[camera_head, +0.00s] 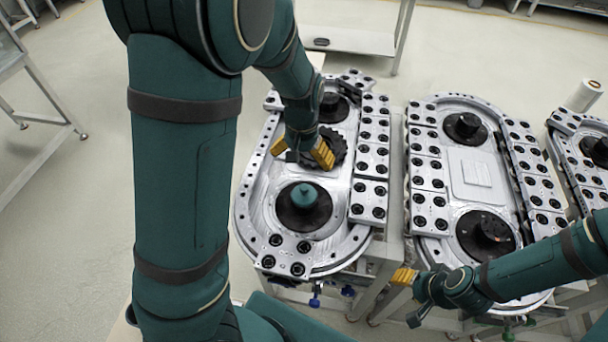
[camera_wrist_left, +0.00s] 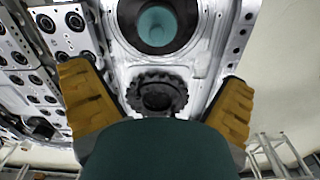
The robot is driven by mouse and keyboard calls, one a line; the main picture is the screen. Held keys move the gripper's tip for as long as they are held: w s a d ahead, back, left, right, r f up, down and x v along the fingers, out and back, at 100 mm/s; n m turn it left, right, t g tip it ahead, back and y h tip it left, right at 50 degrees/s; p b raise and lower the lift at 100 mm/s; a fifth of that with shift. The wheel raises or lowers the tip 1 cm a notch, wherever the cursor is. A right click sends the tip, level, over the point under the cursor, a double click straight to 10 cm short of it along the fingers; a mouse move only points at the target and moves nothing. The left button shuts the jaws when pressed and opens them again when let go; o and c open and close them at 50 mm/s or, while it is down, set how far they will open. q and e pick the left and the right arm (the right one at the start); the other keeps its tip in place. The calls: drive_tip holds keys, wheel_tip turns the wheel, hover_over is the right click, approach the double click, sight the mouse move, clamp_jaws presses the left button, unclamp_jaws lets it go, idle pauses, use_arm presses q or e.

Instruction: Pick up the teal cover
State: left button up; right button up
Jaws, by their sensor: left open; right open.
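The teal cover (camera_head: 305,195) sits on a black round disc (camera_head: 290,215) at the near end of the left oval track. It also shows at the top of the left wrist view (camera_wrist_left: 157,25). My left gripper (camera_head: 304,150) is open above the middle of that track, farther back than the cover. In the left wrist view its yellow fingers (camera_wrist_left: 158,100) are spread wide, with a dark toothed gear (camera_wrist_left: 157,92) below and between them. Nothing is held. My right gripper (camera_head: 404,277) is at the near left edge of the middle track, away from the cover, with yellow fingertips.
The left track (camera_head: 246,215) has raised block rows with black round holes along its right side. A second track (camera_head: 470,172) stands to the right, and part of a third beyond it. A white roll (camera_head: 585,95) stands at the far right. Open floor lies left.

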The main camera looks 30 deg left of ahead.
sight(304, 187)
use_arm(q)
wheel_tip(304, 187, down, 8)
drive_tip(key=shift+w+f+b, duration=0.1)
drive_tip(key=shift+f+b, duration=0.05)
drive_tip(key=shift+b, duration=0.65)
drive_tip(key=shift+d+f+b, duration=0.15)
drive_tip(key=shift+f+b, duration=0.05)
drive_tip(key=shift+f, duration=1.15)
drive_tip(key=shift+d+f+b, duration=0.1)
drive_tip(key=shift+f+b, duration=0.1)
drive_tip(key=shift+f, duration=1.15)
drive_tip(key=c, duration=1.2)
